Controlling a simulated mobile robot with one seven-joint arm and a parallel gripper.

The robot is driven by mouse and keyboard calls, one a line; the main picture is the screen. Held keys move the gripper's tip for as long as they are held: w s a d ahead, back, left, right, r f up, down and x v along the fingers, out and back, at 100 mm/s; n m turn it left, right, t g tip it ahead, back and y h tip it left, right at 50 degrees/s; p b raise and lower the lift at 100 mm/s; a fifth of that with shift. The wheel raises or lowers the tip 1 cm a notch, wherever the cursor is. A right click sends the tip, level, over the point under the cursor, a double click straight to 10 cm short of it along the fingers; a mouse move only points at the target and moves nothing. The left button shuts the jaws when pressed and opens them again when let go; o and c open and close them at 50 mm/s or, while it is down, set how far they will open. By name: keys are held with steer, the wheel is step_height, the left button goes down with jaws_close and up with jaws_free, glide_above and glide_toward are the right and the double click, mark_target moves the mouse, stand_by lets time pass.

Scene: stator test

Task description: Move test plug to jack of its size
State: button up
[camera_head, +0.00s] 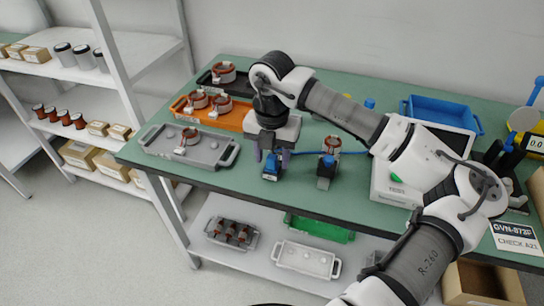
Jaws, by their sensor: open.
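My gripper (271,158) points straight down near the front edge of the green bench, fingers apart. A small blue block-like piece (270,170) stands right below and between the fingertips; I cannot tell whether they touch it. A second blue piece (329,161) sits on a dark block (324,181) to the right, beside an upright copper-wound stator (331,145). Which blue piece is the test plug, and which jack sizes are present, is too small to tell.
Grey (215,160), orange (239,121) and black (239,87) trays with stators lie at left. A blue bin (440,106) stands at back right. The white instrument (378,188) is under my arm. The front strip between grey tray and blue piece is clear.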

step_height(320, 180, up, 13)
steer(key=b, duration=0.1)
stand_by(0.7)
